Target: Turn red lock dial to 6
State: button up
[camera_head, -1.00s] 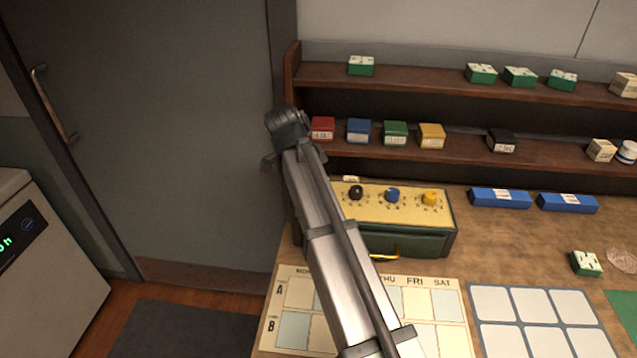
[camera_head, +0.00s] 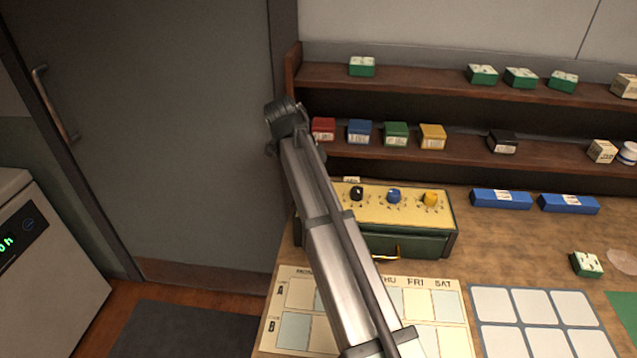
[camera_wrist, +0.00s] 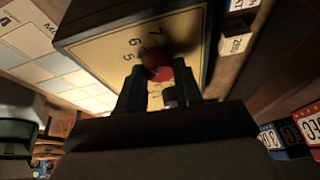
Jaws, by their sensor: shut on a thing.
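The red dial (camera_wrist: 158,60) sits on the yellow numbered panel (camera_wrist: 100,50) in the wrist view. My gripper (camera_wrist: 158,76) is shut on it, with one dark finger on each side. The printed numbers 7, 6 and 5 show beside the dial; I cannot tell which number it points to. In the head view my arm hides the red dial and my fingers. The yellow-topped green lock box (camera_head: 375,213) stands on the table there, showing a black dial (camera_head: 357,193), a blue dial (camera_head: 393,195) and a yellow dial (camera_head: 430,199).
Small coloured boxes, such as a red one (camera_head: 323,129), stand on the shelf (camera_head: 465,147) behind the lock box. Two blue boxes (camera_head: 501,199) (camera_head: 568,204) lie to its right. A weekday chart (camera_head: 447,306) and a grid mat (camera_head: 490,312) lie in front.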

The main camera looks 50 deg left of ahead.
dwell(0.3)
jog(key=o, duration=1)
jog(key=shift+o, duration=0.2)
jog(key=v, duration=0.7)
jog(key=shift+r, duration=0.2)
jog(key=shift+s+a, duration=0.15)
